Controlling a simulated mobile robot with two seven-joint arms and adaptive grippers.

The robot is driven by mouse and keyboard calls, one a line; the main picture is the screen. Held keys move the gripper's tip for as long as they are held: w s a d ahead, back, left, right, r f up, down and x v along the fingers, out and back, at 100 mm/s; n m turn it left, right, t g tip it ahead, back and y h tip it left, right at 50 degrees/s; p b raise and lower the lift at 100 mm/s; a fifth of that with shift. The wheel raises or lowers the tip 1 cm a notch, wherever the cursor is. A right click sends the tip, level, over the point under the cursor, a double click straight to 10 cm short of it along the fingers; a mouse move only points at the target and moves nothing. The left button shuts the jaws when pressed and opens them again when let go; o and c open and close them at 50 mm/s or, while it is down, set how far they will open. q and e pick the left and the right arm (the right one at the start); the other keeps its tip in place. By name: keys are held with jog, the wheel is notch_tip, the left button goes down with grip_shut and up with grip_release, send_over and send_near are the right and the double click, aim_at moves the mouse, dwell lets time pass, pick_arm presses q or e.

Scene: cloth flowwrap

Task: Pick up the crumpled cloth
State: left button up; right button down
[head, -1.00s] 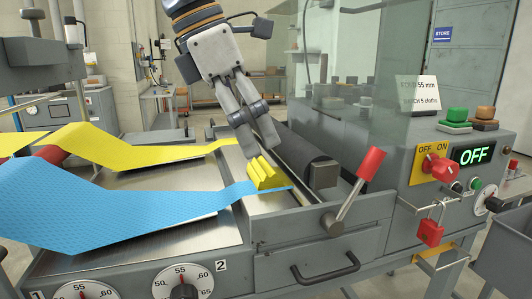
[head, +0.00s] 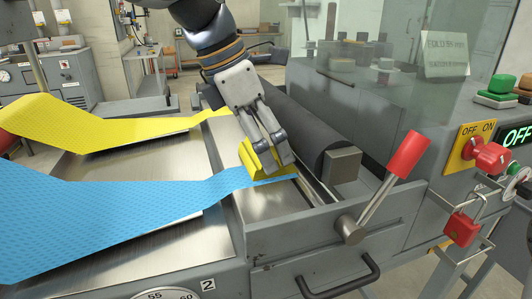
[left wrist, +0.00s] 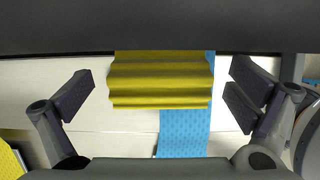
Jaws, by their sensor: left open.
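The crumpled yellow cloth (head: 254,160) sits in ridged folds on the metal bed, at the end of the blue cloth strip (head: 140,208). My left gripper (head: 272,152) is right at the cloth and partly covers it in the head view. In the left wrist view the folded cloth (left wrist: 160,82) lies between the open fingers of the left gripper (left wrist: 163,97), with a gap on each side. The blue strip (left wrist: 183,133) shows beneath and beside it. My right gripper is not in view.
A dark roller (head: 300,125) lies just right of the cloth. A red-handled lever (head: 408,155) stands nearer the front. A yellow strip (head: 90,125) runs along the far lane. A clear guard panel (head: 385,80) rises behind. Bare metal (head: 265,203) lies in front of the cloth.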

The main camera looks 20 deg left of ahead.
pick_arm(q)
jog(key=shift+w+d+f, duration=0.15)
jog(key=shift+d+f, duration=0.1)
jog(key=shift+f, duration=0.15)
jog(key=c, duration=1)
jog(key=shift+o, duration=0.2)
jog(key=shift+a+r, duration=0.1)
jog(key=shift+a, duration=0.05)
